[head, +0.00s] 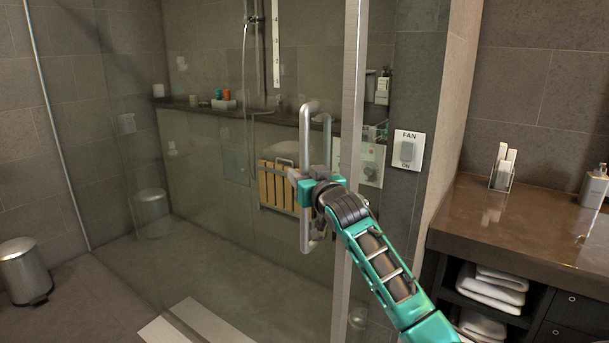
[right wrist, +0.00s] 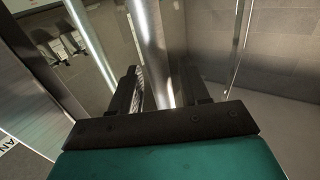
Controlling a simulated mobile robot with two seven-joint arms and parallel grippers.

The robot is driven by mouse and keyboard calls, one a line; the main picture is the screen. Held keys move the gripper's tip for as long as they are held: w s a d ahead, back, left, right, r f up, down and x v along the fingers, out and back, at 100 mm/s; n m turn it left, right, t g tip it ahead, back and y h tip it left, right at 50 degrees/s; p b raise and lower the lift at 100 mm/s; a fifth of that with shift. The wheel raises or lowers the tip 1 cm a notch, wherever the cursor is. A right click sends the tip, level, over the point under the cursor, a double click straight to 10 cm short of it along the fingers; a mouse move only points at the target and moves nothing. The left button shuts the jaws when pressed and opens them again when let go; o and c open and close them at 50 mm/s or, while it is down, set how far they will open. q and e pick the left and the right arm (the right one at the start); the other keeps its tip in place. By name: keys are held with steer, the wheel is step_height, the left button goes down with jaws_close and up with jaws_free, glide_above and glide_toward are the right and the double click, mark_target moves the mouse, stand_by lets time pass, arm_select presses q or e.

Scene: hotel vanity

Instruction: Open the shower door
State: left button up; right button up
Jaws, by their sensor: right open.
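The glass shower door (head: 230,200) fills the middle of the head view and looks closed, though its edge is partly hidden by my arm. A vertical metal bar handle (head: 305,122) stands on it near the metal edge post (head: 350,120). My right gripper (head: 297,176) is at the handle's middle height. In the right wrist view the handle bar (right wrist: 152,50) runs between the two dark fingers of my right gripper (right wrist: 165,90), which are open around it. I cannot tell whether either finger touches it. My left gripper is not in view.
A dark counter (head: 510,225) with a soap bottle (head: 593,187) stands at the right, with folded towels (head: 490,290) below. A fan switch (head: 407,151) is on the wall beside the door. A metal bin (head: 24,270) stands at far left. Floor in front of the glass is mostly clear.

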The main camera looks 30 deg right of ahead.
steer(key=shift+w, duration=0.25)
steer(key=shift+c, duration=0.4)
jaws_close()
